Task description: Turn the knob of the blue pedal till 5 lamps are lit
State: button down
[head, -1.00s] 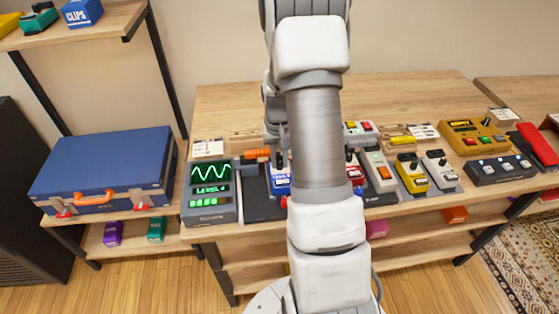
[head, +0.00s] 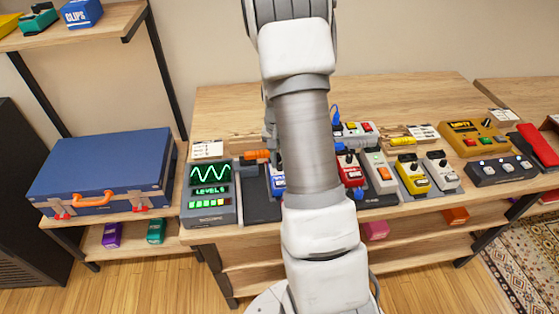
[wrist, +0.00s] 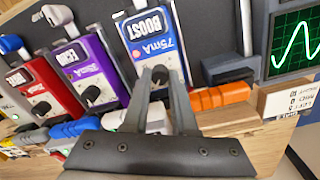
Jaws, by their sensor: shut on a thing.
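The blue pedal (wrist: 150,38), marked BOOST, lies on a dark board in the wrist view. Its dark knob (wrist: 160,75) sits between the fingertips of my gripper (wrist: 160,84), which is shut on it. In the head view only a strip of the blue pedal (head: 277,180) shows; my arm hides the knob and the gripper. A grey meter (head: 209,193) stands left of the pedal, with a green wave screen and a level readout. Several green lamps (head: 209,204) are lit in a row on it. The wave screen also shows in the wrist view (wrist: 295,45).
A purple pedal (wrist: 88,68) and a red pedal (wrist: 42,88) stand close beside the blue one. An orange plug (wrist: 220,95) lies near its front. In the head view, a yellow pedal (head: 411,175) stands farther right and a blue case (head: 102,170) at left.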

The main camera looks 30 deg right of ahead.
jog(key=c, duration=0.7)
grip_release()
notch_tip(320, 180, up, 17)
jog(key=p, duration=0.1)
jog(key=shift+w+a+r, duration=0.15)
jog(key=shift+r, duration=0.05)
jog(key=s+a+r+n+t, duration=0.2)
jog(key=s+a+r, duration=0.2)
jog(key=a+r, duration=0.15)
jog(key=s+a+r+n+t, duration=0.1)
jog(key=s+a+r+n, duration=0.25)
jog(key=a, duration=0.35)
jog(key=s+a+r+n+t, duration=0.1)
jog(key=s+a+n, duration=0.3)
jog(key=s+a, duration=0.4)
jog(key=s+t, duration=0.1)
jog(key=s, duration=0.2)
jog(key=shift+s+r+t, duration=0.25)
jog(key=shift+r+t, duration=0.05)
jog(key=shift+t, duration=0.1)
